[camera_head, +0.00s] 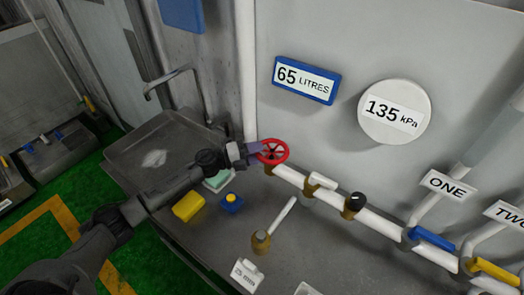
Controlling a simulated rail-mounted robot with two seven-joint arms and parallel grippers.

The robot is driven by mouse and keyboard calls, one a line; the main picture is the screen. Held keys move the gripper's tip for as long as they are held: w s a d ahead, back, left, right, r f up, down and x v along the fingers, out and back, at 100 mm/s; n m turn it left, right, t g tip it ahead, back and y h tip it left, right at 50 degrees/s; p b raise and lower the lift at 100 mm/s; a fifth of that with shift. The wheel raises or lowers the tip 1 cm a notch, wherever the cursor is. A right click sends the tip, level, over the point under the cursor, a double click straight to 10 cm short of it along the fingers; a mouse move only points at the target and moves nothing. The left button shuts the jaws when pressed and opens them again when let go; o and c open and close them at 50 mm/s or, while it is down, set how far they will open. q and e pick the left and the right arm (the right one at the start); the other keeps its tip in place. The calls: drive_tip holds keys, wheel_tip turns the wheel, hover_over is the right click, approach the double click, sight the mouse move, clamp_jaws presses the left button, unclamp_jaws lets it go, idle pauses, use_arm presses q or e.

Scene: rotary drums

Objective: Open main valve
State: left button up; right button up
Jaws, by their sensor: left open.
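The main valve shows as a red round handwheel (273,151) on the left end of a white pipe (385,225), in the head view. My left arm comes in from the lower left, and my left gripper (256,150) is at the left rim of the red wheel. Its jaws are open and overlap the rim in the picture; I cannot tell whether they touch it. My right gripper is not in view.
A white-handled valve (320,182) and a black-knobbed valve (354,203) sit further along the pipe. Blue (432,239) and yellow (497,271) levers are at the right. A sink (150,158) is at left.

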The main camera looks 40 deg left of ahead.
use_arm(q)
drive_tip(key=shift+x, duration=0.95)
clamp_jaws()
